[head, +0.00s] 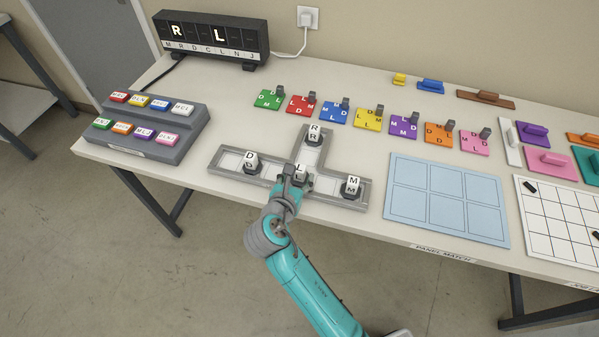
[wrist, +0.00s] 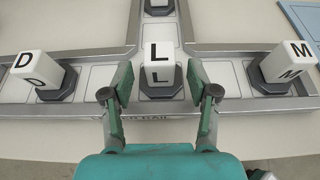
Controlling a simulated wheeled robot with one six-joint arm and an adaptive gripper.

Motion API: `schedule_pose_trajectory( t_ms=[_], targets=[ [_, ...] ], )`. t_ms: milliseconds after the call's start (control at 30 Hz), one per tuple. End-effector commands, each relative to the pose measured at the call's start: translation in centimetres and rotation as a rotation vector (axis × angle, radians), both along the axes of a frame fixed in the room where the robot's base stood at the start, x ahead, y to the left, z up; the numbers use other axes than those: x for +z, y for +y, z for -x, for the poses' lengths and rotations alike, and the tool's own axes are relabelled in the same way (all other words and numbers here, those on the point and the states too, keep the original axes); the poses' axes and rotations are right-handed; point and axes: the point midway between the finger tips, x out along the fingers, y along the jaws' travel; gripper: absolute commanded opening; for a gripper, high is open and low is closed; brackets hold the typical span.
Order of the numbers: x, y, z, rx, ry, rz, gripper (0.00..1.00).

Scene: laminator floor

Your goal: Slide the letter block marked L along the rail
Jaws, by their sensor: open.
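The white letter block marked L (wrist: 161,62) stands on a dark base in the middle of the grey T-shaped rail (wrist: 100,52). In the head view the L block (head: 299,170) is partly hidden by my gripper (head: 293,181). In the wrist view my gripper (wrist: 160,92) is open, with one finger on each side of the L block's lower part. A gap shows between the block and each finger. Block D (wrist: 37,69) sits in the left arm of the rail, block M (wrist: 287,62) in the right arm. Block R (head: 314,132) stands at the far end of the stem.
A black display (head: 212,38) showing R and L stands at the back left. A grey button box (head: 145,127) is left of the rail. Colored lettered tiles (head: 368,118) line up behind it. A blue panel (head: 447,198) lies to the right. Rail slots between blocks are empty.

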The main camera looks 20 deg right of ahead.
Motion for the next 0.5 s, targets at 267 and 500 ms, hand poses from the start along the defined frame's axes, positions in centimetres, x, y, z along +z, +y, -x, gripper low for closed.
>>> schedule_pose_trajectory(
  t_ms=[267, 500],
  targets=[
    [2.2, 3.3, 4.1, 0.005, -0.002, 0.000, 0.59],
    [3.3, 4.8, 6.3, 0.002, -0.001, 0.001, 0.59]
  ],
)
